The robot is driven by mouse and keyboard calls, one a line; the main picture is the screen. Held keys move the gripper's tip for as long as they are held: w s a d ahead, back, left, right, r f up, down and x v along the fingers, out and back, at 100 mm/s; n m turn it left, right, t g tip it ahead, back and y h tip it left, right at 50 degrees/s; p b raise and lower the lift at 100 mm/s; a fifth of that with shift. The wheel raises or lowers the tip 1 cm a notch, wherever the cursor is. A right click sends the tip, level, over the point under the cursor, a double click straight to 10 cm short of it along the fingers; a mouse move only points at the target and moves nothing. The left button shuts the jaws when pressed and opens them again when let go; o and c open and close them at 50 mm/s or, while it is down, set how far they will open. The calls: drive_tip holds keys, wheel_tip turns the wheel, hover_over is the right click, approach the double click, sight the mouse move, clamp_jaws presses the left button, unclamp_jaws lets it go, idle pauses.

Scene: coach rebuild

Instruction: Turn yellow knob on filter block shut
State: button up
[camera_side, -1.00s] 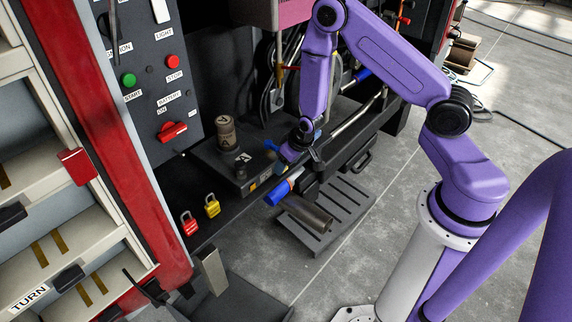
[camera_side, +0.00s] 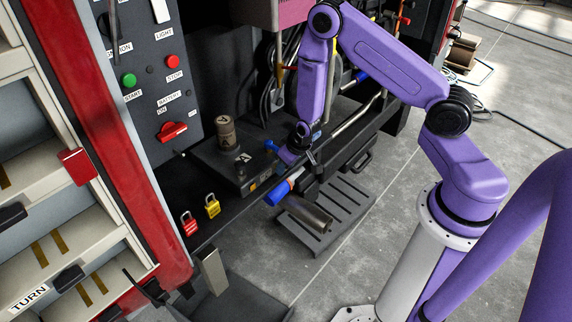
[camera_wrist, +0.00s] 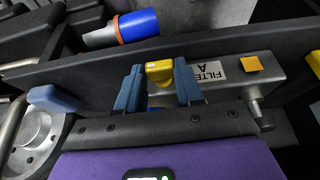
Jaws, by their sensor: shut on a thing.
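The filter block (camera_wrist: 222,82) is a grey bar with a label reading FILTER A upside down in the wrist view. Its yellow knob (camera_wrist: 159,72) sits between the two blue fingers of my gripper (camera_wrist: 158,90), which is shut on it. In the side view my gripper (camera_side: 280,152) is at the right end of the dark filter block (camera_side: 236,178) on the shelf. The knob is hidden there behind the fingers. The knob's exact angle is hard to read.
A blue connector with an orange ring (camera_wrist: 138,25) lies close by; it also shows in the side view (camera_side: 279,192). A canister (camera_side: 226,133) stands behind the block. Red (camera_side: 189,224) and yellow (camera_side: 212,205) padlocks are at left. An orange square (camera_wrist: 251,63) is beside the label.

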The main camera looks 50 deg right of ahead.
drive_tip(key=shift+a+h, duration=0.1)
drive_tip(key=shift+h, duration=0.2)
drive_tip(key=shift+a+f+n+h, duration=0.15)
drive_tip(key=shift+a+n+h, duration=0.15)
drive_tip(key=shift+h, duration=0.95)
drive_tip(key=shift+a+f+n+h, duration=0.1)
drive_tip(key=shift+a+n+h, duration=0.2)
drive_tip(key=shift+h, duration=1)
drive_tip(key=shift+a+f+n+h, duration=0.15)
drive_tip(key=shift+a+n+h, duration=0.15)
drive_tip(key=shift+h, duration=0.95)
drive_tip(key=o, duration=1)
drive_tip(key=shift+o, duration=0.2)
drive_tip(key=shift+d, duration=0.1)
